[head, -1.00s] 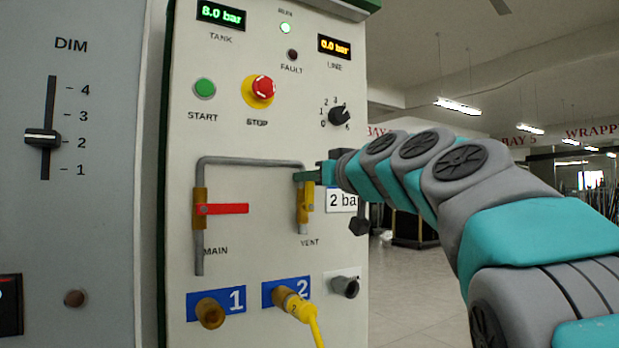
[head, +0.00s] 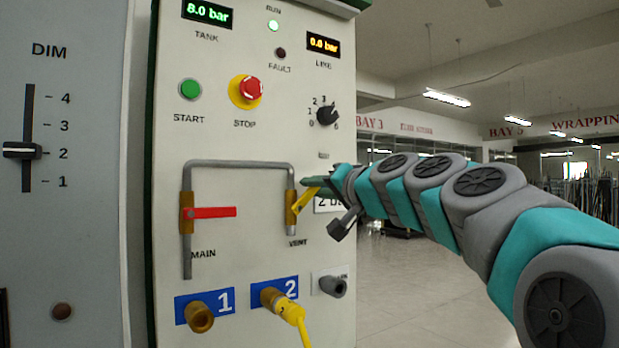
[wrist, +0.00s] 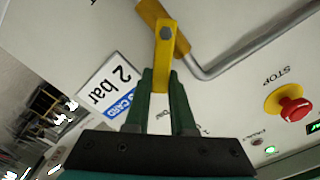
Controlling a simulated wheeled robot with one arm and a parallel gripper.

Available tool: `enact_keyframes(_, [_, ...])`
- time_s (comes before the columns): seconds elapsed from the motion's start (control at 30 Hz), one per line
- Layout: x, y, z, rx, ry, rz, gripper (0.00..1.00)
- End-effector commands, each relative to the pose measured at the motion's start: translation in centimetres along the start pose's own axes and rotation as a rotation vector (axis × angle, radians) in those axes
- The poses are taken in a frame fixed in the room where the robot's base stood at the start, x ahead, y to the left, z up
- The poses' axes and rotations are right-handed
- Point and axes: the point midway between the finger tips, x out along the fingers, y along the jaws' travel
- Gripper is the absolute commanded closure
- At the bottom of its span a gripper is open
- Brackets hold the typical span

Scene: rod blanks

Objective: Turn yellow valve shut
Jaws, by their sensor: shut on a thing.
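The yellow valve lever (head: 302,203) sits on the brass valve body (head: 291,208) above the VENT label on the panel's right pipe leg. It tilts up and to the right, at a slant to the vertical pipe. In the wrist view the lever (wrist: 166,45) runs from its grey pivot bolt down between my green fingers. My gripper (head: 316,184) is shut on the lever's free end; it also shows in the wrist view (wrist: 162,82). The fingers hide part of that end.
The red MAIN lever (head: 212,212) lies horizontal on the left pipe leg. A "2 bar" card (head: 327,203) is partly hidden by my gripper. Below are port 1 (head: 199,316) and port 2's yellow hose (head: 294,316). The red STOP button (head: 251,88) is above. Open floor lies right.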

Motion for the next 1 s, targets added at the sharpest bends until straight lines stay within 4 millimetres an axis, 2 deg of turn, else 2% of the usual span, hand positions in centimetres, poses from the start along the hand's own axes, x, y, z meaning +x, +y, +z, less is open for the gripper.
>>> enact_keyframes(0.6, [0.1, 3.0, 1.0, 0.558, -0.004, 0.002, 1.00])
enact_keyframes(1.0, [0.0, 3.9, 1.5, 0.759, 0.001, 0.001, 1.00])
